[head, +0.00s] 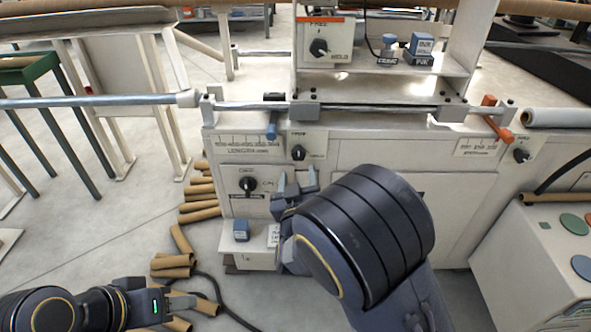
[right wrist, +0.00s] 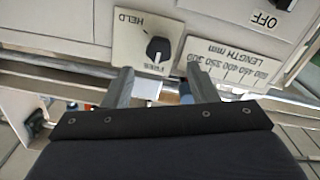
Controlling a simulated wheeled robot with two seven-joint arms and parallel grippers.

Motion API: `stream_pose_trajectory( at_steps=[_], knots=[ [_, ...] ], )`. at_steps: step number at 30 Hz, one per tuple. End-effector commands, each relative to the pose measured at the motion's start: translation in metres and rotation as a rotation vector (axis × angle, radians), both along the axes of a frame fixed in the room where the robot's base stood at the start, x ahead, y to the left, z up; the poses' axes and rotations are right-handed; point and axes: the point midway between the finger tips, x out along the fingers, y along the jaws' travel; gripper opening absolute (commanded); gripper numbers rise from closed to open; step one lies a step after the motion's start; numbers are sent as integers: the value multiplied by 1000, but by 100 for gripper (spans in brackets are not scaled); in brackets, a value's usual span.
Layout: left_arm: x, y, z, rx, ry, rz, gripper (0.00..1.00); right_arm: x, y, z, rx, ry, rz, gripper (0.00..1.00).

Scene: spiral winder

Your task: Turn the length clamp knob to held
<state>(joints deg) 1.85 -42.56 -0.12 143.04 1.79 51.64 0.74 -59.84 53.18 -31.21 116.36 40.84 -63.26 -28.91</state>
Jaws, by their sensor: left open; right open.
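The length clamp knob (head: 298,152) is a small black knob on a pale plate on the machine's front, right of the length scale (head: 248,150). In the right wrist view the knob (right wrist: 158,47) shows upside down, between the words HELD and FREE; its white mark appears to be on the FREE side. My right gripper (head: 296,180) is open and empty, just below the knob. In the right wrist view its two fingers (right wrist: 160,88) stand apart, short of the knob, with nothing between them. My left gripper (head: 182,301) is low at the left, open, far from the knob.
Another black knob (head: 248,184) sits lower left on the front, above a blue block (head: 241,230). A blue-handled lever (head: 272,128) hangs left of the clamp knob. A further knob (head: 318,47) is on the upper box. Cardboard tubes (head: 200,205) lie on the floor at left.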

Motion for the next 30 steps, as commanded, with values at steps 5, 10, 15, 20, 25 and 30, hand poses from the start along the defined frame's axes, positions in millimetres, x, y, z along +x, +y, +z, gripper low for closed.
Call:
stream_pose_trajectory(
  at_steps=[5, 10, 15, 20, 25, 30],
  knots=[
    [0, 0, -3, 0, 0, 0, 44, 27, -2, 0, 0, 0, -3, 53],
    [0, 0, -6, 0, 0, 0, 44, 54, -2, -1, 1, 3, -2, 53],
    [0, 0, -7, 0, 0, 0, 44, 70, -2, 0, 2, 3, -2, 53],
    [0, 0, -8, 0, 0, 0, 44, 73, -1, 0, 2, 4, -1, 53],
    [0, 0, -7, 0, 0, 0, 44, 73, -1, 0, 2, 4, 0, 52],
    [0, 0, -7, 0, 0, 0, 44, 73, -1, 0, 2, 4, 0, 29]
  ],
)
